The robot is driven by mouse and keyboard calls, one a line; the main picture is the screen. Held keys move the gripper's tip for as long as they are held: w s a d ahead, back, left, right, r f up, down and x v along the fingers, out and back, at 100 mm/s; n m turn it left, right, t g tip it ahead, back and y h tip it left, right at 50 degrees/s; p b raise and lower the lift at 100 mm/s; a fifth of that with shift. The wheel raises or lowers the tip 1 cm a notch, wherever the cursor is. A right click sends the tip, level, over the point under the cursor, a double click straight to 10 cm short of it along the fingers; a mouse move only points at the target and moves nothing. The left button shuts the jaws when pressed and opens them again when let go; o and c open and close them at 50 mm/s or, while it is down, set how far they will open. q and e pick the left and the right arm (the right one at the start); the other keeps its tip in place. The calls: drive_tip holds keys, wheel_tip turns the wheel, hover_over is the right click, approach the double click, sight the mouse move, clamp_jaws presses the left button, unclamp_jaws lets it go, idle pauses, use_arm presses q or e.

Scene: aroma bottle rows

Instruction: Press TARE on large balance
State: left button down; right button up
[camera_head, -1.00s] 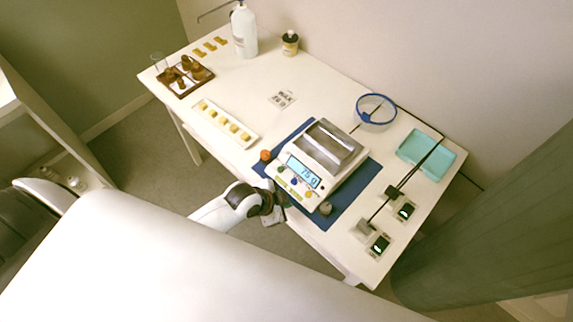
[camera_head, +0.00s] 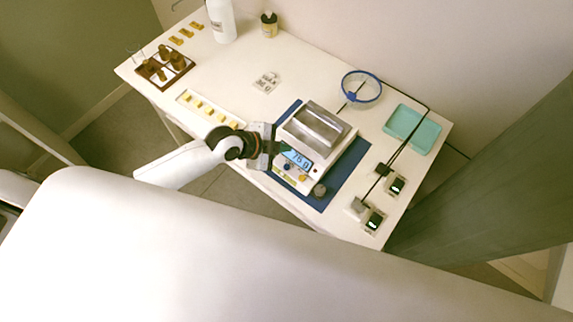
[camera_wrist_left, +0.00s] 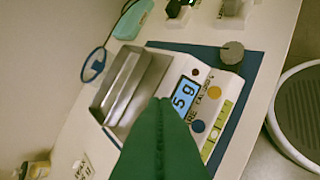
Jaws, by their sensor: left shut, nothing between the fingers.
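The large balance (camera_head: 296,163) is white with a metal pan and a lit blue display (camera_head: 297,159). It stands on a blue mat (camera_head: 345,178). My left gripper (camera_head: 277,148) is shut and empty, over the balance's front left corner beside the display. In the left wrist view its fingers (camera_wrist_left: 164,103) are pressed together and cover part of the display (camera_wrist_left: 186,96) and front panel. A blue button (camera_wrist_left: 198,126), an orange button (camera_wrist_left: 214,92) and part of a label show there. Whether the fingertips touch the balance is unclear. My right gripper is not in view.
A grey knob-like weight (camera_head: 319,190) stands at the mat's front. A white tray of yellow pieces (camera_head: 207,108) lies left. Two small displays (camera_head: 374,220) sit front right.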

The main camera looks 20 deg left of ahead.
use_arm(q)
drive_tip(key=b, duration=0.6)
hover_over(287, 167)
drive_tip(key=s+a, duration=0.1)
wheel_tip(287, 167, down, 7)
drive_tip(key=shift+r, duration=0.1)
drive_tip(key=shift+f+b, duration=0.6)
drive_tip(key=shift+f, duration=0.25)
drive_tip(key=shift+f, duration=0.15)
idle(0.6)
drive_tip(key=shift+f+b, duration=0.3)
drive_tip(key=shift+f, duration=0.35)
idle(0.6)
drive_tip(key=shift+r, duration=0.1)
drive_tip(key=shift+r+p, duration=0.5)
drive_tip(key=shift+r, duration=0.2)
drive_tip(key=shift+r, duration=0.1)
